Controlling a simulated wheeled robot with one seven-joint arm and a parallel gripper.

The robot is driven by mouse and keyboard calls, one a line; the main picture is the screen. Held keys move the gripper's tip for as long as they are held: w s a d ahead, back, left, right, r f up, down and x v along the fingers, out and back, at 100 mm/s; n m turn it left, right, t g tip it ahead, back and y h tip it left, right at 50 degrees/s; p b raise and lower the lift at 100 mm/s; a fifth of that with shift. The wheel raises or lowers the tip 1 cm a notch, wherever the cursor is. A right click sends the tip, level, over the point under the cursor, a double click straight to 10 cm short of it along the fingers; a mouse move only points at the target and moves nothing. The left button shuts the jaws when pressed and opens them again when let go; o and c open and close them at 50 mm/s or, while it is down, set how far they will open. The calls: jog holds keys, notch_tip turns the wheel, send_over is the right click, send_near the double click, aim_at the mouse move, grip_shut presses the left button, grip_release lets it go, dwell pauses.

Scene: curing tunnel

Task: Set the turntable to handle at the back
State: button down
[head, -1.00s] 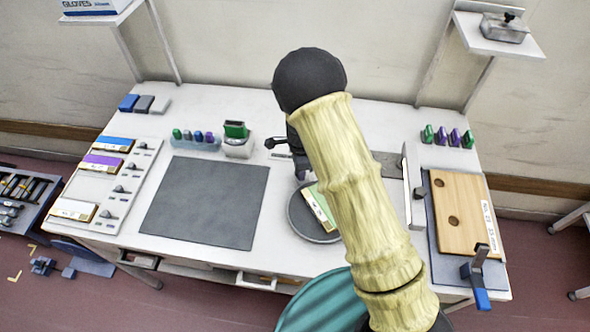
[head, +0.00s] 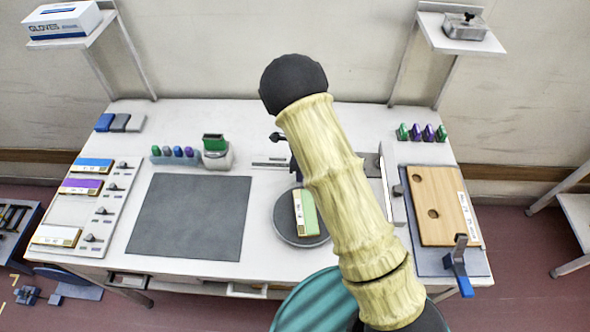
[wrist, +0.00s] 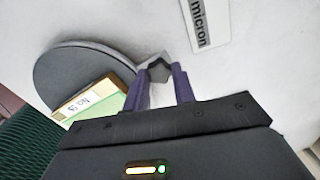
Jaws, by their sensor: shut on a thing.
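The turntable (head: 283,222) is a dark grey disc on the white bench, right of the dark mat. A block with a cream and green top (head: 309,213) lies on it, long side running roughly front to back. In the wrist view the turntable (wrist: 72,72) and the block (wrist: 100,98) show at the left. My gripper (wrist: 159,71) has its purple fingers shut on the turntable's dark handle (wrist: 155,70) at the disc's rim. In the head view my arm hides the handle and most of the gripper, which is at the disc's back side.
A dark mat (head: 190,218) lies left of the turntable. Behind it stand a row of small coloured pieces (head: 172,155) and a green-topped holder (head: 215,150). To the right are an upright white plate (head: 393,190) and a wooden board (head: 440,205).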

jog(key=shift+w+d+m, duration=0.15)
jog(key=shift+d+m, duration=0.75)
jog(key=shift+d, duration=0.1)
jog(key=c, duration=1.1)
grip_release()
jog(key=shift+c, duration=0.2)
notch_tip(320, 180, up, 18)
jog(key=b, duration=0.1)
jog(key=shift+f+b, duration=0.25)
jog(key=shift+b, duration=0.1)
jog(key=shift+d, duration=0.15)
